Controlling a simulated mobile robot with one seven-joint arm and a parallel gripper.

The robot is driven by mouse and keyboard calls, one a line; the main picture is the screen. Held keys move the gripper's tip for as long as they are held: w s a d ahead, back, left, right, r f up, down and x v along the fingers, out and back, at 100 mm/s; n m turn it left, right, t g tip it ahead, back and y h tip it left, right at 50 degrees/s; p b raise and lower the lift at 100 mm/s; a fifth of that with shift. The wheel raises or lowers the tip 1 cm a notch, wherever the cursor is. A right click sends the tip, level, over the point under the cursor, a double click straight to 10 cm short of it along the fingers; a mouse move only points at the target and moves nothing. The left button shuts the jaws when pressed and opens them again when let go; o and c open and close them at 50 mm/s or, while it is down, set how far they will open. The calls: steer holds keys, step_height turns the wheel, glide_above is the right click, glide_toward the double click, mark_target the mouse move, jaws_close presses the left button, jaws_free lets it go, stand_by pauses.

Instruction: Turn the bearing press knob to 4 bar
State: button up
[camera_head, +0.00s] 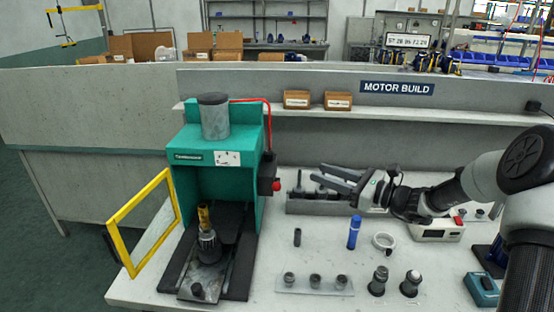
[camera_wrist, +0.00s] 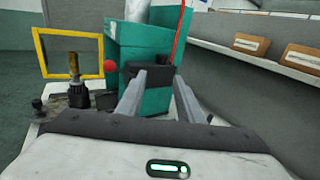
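The teal bearing press (camera_head: 189,178) stands left of centre on the bench, with a grey cylinder on top and a small white gauge panel (camera_head: 228,158). On its right side is a black box (camera_head: 268,172) with a red round knob or button (camera_head: 277,184). In the wrist view the red knob (camera_wrist: 110,66) shows left of the black box (camera_wrist: 150,74). I cannot make out a pressure reading or which part is the regulator knob. My gripper (camera_head: 318,175) is open and empty, pointing left at the press's side, apart from it. In the wrist view its fingers (camera_wrist: 160,80) frame the black box.
A yellow guard frame (camera_head: 112,225) stands open at the press's left. A grey rack (camera_head: 300,206) lies under my gripper. A blue marker-like cylinder (camera_head: 354,232), a white ring (camera_head: 384,241) and several dark parts stand in front. A red hose (camera_head: 269,125) runs down the press's right side.

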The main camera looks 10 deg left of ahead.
mark_target(269, 155)
steer(key=x, duration=1.7)
steer(key=shift+w+r+m, duration=0.15)
steer(key=shift+w+m, duration=0.15)
steer(key=shift+w, duration=0.1)
steer(key=shift+c, duration=0.6)
